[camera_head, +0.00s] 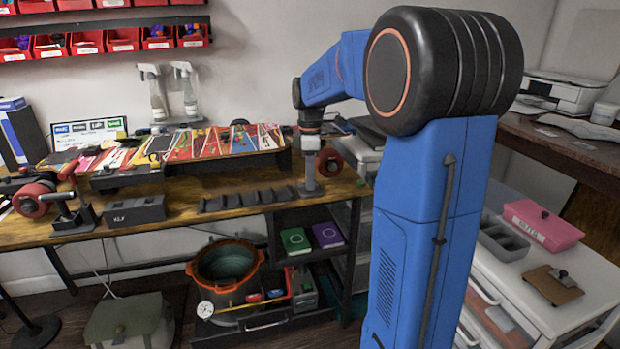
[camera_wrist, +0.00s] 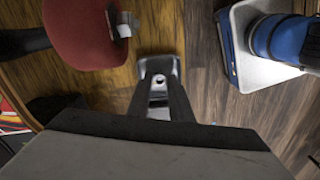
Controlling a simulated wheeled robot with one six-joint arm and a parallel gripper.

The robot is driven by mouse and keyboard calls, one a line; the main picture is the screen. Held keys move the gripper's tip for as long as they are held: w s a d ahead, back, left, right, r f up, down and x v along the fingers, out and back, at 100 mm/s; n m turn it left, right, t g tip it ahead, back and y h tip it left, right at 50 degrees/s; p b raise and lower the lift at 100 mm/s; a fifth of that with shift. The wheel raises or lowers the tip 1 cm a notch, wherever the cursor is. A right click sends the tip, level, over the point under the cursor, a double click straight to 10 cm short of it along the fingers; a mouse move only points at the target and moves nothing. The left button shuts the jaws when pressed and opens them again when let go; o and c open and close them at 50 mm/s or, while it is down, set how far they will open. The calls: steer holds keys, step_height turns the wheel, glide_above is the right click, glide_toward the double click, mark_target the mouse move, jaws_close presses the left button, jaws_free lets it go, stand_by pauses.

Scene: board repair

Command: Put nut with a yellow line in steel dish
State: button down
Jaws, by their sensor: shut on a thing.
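My gripper (camera_head: 310,188) points down at the right end of the wooden workbench, close beside a red wheel-shaped part (camera_head: 328,162). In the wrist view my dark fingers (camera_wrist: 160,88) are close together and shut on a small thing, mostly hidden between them. I cannot make out a yellow line on it. A shiny silvery piece with a rounded edge (camera_wrist: 157,64) shows at the fingertips; I cannot tell whether it is the steel dish. No dish or other nut is clear in the head view.
The workbench (camera_head: 170,216) carries a dark slotted rack (camera_head: 245,200), a dark block (camera_head: 136,211) and a sloped board with colourful panels (camera_head: 200,146). A large red part (camera_wrist: 85,32) is near the fingers in the wrist view. A white cart (camera_head: 560,300) stands at right.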

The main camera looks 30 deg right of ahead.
steer(key=shift+f, duration=0.35)
stand_by(0.3)
steer(key=c, duration=1.5)
jaws_free()
steer(key=shift+c, duration=1.2)
steer(key=shift+r, duration=0.15)
step_height(320, 180, up, 7)
steer(key=shift+r, duration=0.15)
